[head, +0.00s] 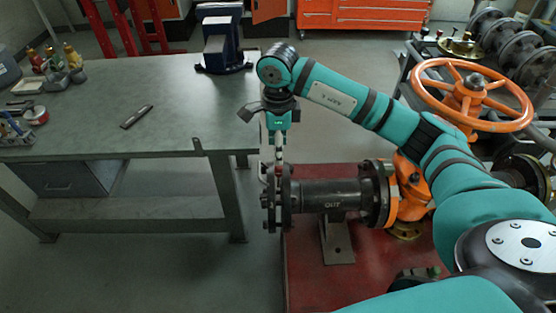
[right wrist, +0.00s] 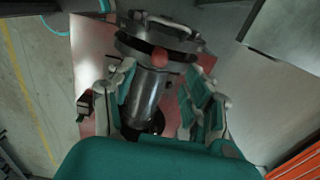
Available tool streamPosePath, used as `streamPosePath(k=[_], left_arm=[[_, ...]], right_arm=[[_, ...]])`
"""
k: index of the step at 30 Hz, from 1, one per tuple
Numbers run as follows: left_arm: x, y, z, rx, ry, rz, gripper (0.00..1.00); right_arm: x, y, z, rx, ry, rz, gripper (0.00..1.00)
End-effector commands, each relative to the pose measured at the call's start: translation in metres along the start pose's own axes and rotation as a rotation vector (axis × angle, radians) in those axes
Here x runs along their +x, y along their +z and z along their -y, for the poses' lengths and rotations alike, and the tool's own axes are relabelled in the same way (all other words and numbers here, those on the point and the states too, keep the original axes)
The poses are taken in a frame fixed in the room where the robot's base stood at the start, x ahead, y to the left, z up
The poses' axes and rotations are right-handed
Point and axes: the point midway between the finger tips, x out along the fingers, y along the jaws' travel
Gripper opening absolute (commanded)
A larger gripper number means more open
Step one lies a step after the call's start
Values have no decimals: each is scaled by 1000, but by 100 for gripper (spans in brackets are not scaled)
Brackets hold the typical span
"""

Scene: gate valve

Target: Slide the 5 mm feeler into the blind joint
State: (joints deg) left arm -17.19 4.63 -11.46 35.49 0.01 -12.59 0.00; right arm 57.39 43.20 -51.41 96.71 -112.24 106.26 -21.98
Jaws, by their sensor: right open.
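The blind joint (head: 270,202) is the pair of dark flanges at the left end of the pipe spool marked OUT (head: 330,194). In the right wrist view the joint (right wrist: 150,44) lies beyond my fingertips. A small red round thing (right wrist: 160,55) shows at the joint; I cannot tell whether it is part of a feeler. My right gripper (head: 279,168) points down just above the flanges. In the wrist view it (right wrist: 162,85) is open, fingers either side of the pipe, with nothing seen held. My left gripper is out of view. No feeler can be identified for certain.
The bench (head: 100,85) at left carries a dark flat strip (head: 137,116), a blue vise (head: 221,40) and small bottles (head: 60,60). The orange handwheel (head: 470,95) stands at right. A red mat (head: 310,265) lies below the pipe. Open floor lies between bench and mat.

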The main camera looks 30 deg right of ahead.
Motion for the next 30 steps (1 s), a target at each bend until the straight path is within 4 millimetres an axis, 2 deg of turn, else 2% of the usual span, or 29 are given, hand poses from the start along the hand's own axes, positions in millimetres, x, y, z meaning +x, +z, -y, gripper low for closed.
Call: streamPosePath(k=[3, 9, 30], left_arm=[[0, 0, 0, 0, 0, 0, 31], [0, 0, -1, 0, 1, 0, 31], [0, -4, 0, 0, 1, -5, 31]], right_arm=[[-22, 0, 1, 1, -3, 1, 52], [-40, 0, 0, 0, 0, 0, 52], [-42, 0, 0, 0, 1, -1, 52]])
